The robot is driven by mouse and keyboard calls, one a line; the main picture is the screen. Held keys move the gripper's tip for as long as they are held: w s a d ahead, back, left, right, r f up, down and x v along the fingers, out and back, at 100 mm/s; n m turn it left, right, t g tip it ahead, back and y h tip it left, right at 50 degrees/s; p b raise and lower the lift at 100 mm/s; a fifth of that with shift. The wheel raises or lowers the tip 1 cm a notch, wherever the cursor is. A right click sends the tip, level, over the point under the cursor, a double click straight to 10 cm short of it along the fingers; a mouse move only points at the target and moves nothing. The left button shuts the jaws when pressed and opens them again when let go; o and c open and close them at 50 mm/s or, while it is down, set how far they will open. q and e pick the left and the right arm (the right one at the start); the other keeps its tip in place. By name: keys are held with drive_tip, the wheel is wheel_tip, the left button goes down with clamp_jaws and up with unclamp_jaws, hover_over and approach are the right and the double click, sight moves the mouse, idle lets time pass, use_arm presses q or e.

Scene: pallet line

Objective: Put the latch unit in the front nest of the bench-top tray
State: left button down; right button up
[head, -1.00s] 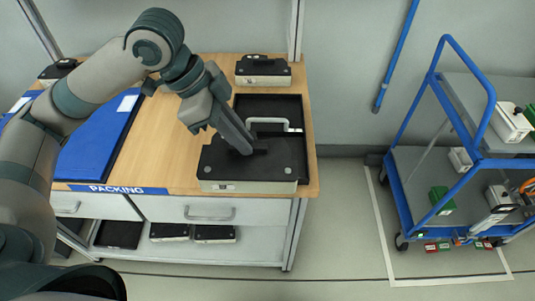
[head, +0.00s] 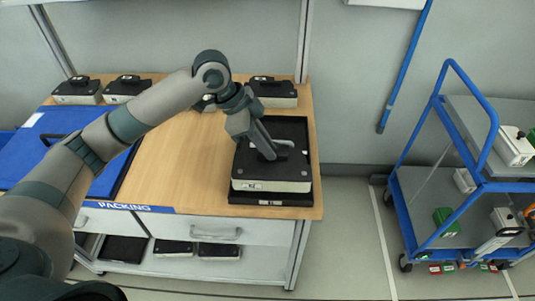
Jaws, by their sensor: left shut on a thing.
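The latch unit (head: 272,185) is a box with a black top and pale sides. My left gripper (head: 270,154) is shut on the raised part of its top, coming down from the upper left. The unit is level over the front part of the black bench-top tray (head: 285,126), whose front rim shows just below it. The unit hides the front nest, so I cannot tell whether it is seated or slightly above. The visible back part of the tray looks empty. My right gripper is not in view.
Similar units stand at the bench's back right (head: 274,95) and back left (head: 78,92). A blue panel (head: 65,150) lies at the bench's left. The wooden middle (head: 190,160) is clear. A blue cart (head: 400,215) stands on the right.

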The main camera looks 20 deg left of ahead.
use_arm(q)
drive_tip(key=shift+w, duration=0.15)
drive_tip(key=shift+f, duration=0.5)
wheel_tip(320, 180, down, 3)
drive_tip(key=shift+r+p, duration=0.15)
drive_tip(key=shift+p, duration=0.5)
drive_tip(key=shift+f, duration=0.2)
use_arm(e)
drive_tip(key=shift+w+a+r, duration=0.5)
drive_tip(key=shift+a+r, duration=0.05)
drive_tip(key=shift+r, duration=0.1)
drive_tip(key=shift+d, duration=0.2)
use_arm(q)
drive_tip(key=c, duration=1.8)
unclamp_jaws()
drive_tip(key=shift+f, duration=0.1)
drive_tip(key=shift+o, duration=0.2)
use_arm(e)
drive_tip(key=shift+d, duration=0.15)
